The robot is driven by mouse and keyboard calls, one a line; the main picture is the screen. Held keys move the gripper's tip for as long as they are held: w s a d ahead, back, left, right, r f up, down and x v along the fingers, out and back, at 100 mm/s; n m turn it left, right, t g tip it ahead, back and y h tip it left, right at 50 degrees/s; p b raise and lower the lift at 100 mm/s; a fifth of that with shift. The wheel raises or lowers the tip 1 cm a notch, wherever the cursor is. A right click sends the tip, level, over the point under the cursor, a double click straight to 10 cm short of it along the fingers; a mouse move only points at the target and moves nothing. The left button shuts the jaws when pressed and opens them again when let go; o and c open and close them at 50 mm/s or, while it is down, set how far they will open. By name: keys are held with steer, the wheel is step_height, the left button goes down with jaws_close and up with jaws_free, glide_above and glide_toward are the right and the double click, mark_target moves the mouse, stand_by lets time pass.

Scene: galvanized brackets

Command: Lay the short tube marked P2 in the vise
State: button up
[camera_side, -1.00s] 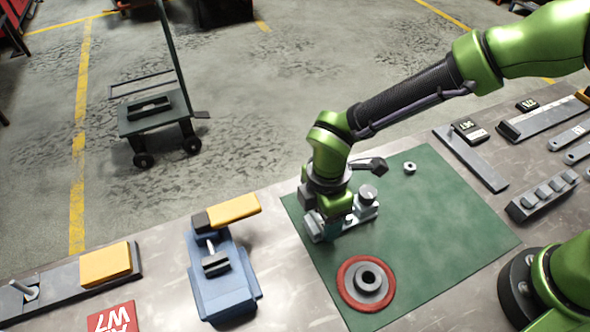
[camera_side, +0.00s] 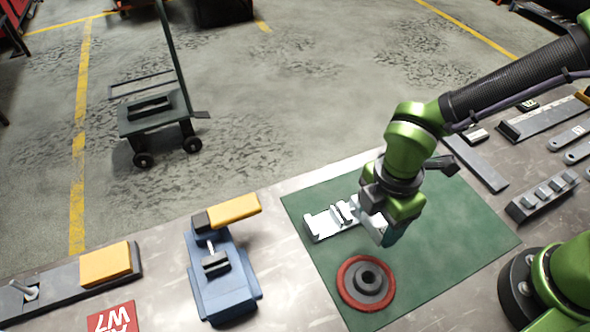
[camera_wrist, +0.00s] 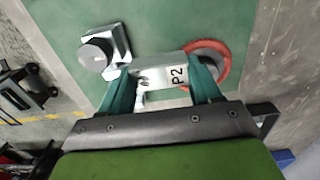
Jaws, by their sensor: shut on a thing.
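The short tube marked P2 (camera_wrist: 178,76) is pale metal and lies across between the teal fingers of my gripper (camera_wrist: 160,82) in the wrist view. My gripper is shut on it. In the side view my gripper (camera_side: 385,235) hangs over the green mat, just right of a silver holder (camera_side: 322,225), and partly hides the tube. The vise (camera_side: 222,285) is blue with a dark jaw piece and an orange-yellow bar at its back. It stands left of the mat, well apart from my gripper.
A red ring with a dark flanged disc (camera_side: 368,281) lies on the green mat (camera_side: 455,235) in front of my gripper. A red W7 plate (camera_side: 112,318) and an orange block (camera_side: 106,263) are left of the vise. Steel bars and blocks line the right.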

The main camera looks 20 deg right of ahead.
steer(key=s+d, duration=0.3)
steer(key=s, duration=0.1)
steer(key=shift+d+r, duration=0.3)
steer(key=shift+d, duration=0.1)
steer(key=w+a+r+m, duration=0.2)
steer(key=a+m, duration=0.4)
steer(key=a, duration=0.4)
steer(key=w+a+r+m, duration=0.1)
steer(key=w+a+m, duration=0.1)
steer(key=a+m, duration=0.65)
steer(key=w+a+r+m, duration=0.2)
steer(key=a+m, duration=0.1)
steer(key=a, duration=1)
steer(key=shift+m, duration=0.25)
steer(key=shift+w+d+f, duration=0.1)
steer(key=shift+f, duration=1.65)
steer(key=shift+d+f, duration=0.1)
steer(key=shift+f, duration=1.65)
steer(key=o, duration=1.1)
steer(key=shift+o, duration=0.2)
step_height(320, 180, up, 17)
